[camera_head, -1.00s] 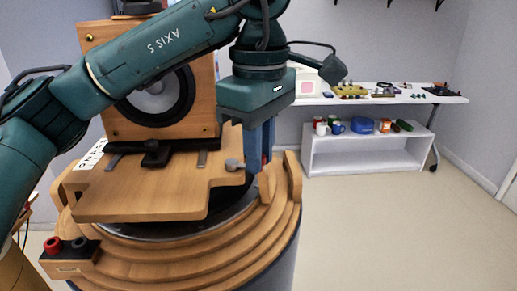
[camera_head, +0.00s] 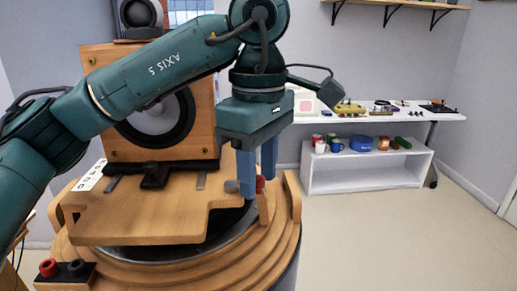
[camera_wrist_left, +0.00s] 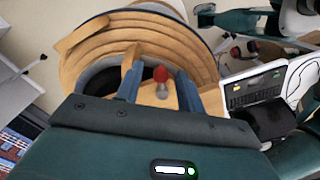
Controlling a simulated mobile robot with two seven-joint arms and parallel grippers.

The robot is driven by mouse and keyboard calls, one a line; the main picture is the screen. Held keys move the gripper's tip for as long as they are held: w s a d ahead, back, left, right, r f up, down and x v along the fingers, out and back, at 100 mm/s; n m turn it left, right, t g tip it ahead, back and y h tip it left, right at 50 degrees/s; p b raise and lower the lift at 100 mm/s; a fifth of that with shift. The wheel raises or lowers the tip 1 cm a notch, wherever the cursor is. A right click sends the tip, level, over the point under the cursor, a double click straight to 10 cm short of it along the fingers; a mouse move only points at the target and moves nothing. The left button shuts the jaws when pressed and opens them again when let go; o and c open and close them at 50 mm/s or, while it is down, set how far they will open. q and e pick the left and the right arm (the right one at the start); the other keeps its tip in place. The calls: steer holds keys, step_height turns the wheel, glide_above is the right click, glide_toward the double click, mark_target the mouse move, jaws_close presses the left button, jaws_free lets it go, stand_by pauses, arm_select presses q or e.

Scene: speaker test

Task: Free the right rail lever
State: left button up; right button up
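A lever with a red ball knob stands on the right side of the round wooden stand; the knob (camera_head: 260,184) shows partly behind my fingers. In the left wrist view the red knob (camera_wrist_left: 160,74) sits on a short pale stem between the two blue fingers. My left gripper (camera_head: 258,180) points down over it, and it also shows in the left wrist view (camera_wrist_left: 160,88). The fingers are open, one on each side of the knob, with gaps visible. A grey knob (camera_head: 232,186) is just left of the fingers, by the board edge. My right gripper is not seen.
A wooden speaker (camera_head: 205,100) stands on the flat wooden board (camera_head: 130,222) behind a dark clamp bar (camera_head: 153,175). A terminal block (camera_head: 65,271) is at the front left. A white bench (camera_head: 425,115) and low shelf (camera_head: 365,182) are against the back wall; open floor lies right.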

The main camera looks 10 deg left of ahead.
mark_target(259, 177)
arm_select(q)
step_height(259, 177, up, 13)
steer(key=p, duration=0.2)
steer(key=shift+p, duration=0.35)
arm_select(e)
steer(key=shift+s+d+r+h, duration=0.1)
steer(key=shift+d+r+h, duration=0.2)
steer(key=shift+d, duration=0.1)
arm_select(q)
steer(key=shift+s, duration=0.1)
